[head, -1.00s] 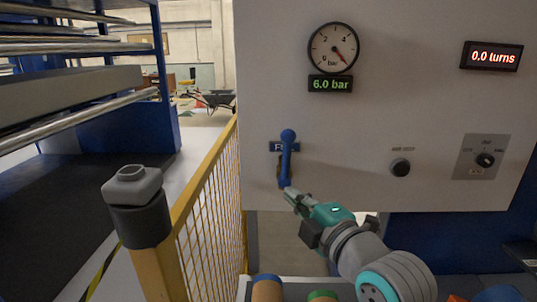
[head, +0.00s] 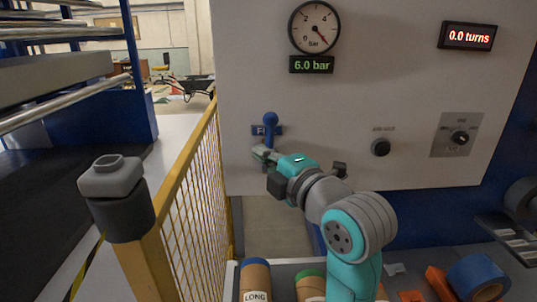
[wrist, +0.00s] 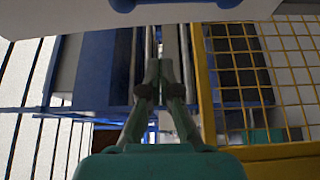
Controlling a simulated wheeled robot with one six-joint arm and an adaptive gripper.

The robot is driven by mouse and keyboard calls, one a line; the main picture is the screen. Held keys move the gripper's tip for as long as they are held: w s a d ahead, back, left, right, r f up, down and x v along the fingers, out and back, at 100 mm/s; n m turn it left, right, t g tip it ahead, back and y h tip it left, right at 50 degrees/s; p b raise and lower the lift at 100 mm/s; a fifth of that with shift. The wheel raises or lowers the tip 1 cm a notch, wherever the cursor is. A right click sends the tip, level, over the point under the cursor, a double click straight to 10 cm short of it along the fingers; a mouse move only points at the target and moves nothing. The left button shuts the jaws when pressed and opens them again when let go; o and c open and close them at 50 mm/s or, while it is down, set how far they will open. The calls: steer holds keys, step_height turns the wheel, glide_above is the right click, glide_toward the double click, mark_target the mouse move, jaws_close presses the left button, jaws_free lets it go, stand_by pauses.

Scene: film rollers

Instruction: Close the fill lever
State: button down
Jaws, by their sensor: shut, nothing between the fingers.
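The blue fill lever (head: 270,130) is on the white panel in the head view, upright with its round knob at the top, in front of a blue label that it partly covers. My gripper (head: 261,153) is shut and empty. Its fingertips overlap the lower part of the lever, which is hidden behind them. I cannot tell whether they touch it. In the wrist view my closed fingers (wrist: 161,72) point away from the camera, and a blue part (wrist: 178,3) shows at the top edge, above the fingertips.
A pressure gauge (head: 314,27) above the lever has a display (head: 311,64) reading 6.0 bar. A turns display (head: 467,36) reads 0.0. A black knob (head: 380,147) and a rotary switch (head: 459,138) sit right. A yellow mesh fence (head: 190,190) stands left of the panel.

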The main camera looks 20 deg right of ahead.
mark_target(269, 143)
steer(key=w+d, duration=0.2)
steer(key=w, duration=0.4)
steer(key=shift+w+d, duration=0.25)
steer(key=shift+w, duration=0.1)
